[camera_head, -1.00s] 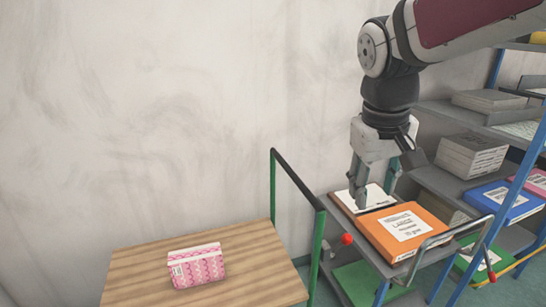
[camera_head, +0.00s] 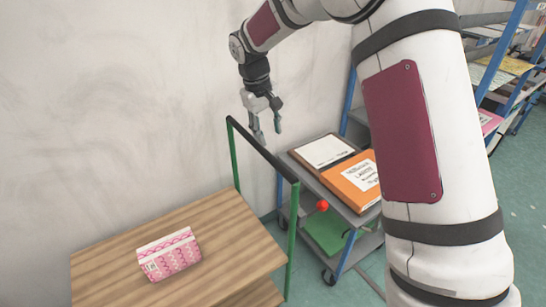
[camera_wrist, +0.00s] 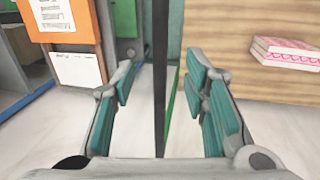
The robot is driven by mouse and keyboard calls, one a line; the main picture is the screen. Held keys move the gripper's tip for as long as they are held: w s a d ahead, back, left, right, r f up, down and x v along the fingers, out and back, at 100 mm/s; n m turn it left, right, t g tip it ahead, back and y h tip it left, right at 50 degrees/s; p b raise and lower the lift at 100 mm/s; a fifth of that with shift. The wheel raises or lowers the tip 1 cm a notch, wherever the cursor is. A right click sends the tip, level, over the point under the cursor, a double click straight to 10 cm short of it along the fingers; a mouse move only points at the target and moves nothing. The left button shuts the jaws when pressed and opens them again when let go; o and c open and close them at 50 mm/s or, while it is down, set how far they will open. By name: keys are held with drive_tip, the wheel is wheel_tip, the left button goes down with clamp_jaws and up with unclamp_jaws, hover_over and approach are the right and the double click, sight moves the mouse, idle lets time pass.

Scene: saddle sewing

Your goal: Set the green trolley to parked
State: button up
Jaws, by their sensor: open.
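The green trolley has a wooden top (camera_head: 215,240), green posts (camera_head: 234,160) and a black handle bar (camera_head: 262,150) along its right end. My gripper (camera_head: 267,138) is open and empty, pointing down at the handle bar. In the wrist view the handle bar (camera_wrist: 160,110) runs lengthwise between the two spread fingers, and my gripper (camera_wrist: 160,72) shows clear space on both sides of it. I cannot tell how far the fingertips are above the bar or whether they reach past it.
A pink patterned package (camera_head: 170,254) lies on the wooden top. A blue-framed cart to the right holds an orange folder (camera_head: 352,182) and a brown clipboard (camera_head: 325,150); a red knob (camera_head: 322,206) sticks out near the trolley. A bare wall stands behind.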

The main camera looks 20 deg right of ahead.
sight(275, 161)
drive_tip(key=f, duration=0.3)
drive_tip(key=d+f+p, duration=0.1)
drive_tip(key=f, duration=0.3)
drive_tip(key=d+f+p, duration=0.1)
drive_tip(key=f, duration=0.3)
drive_tip(key=shift+w+d+f, duration=0.1)
drive_tip(key=shift+w+f, duration=0.15)
drive_tip(key=shift+w, duration=0.05)
clamp_jaws()
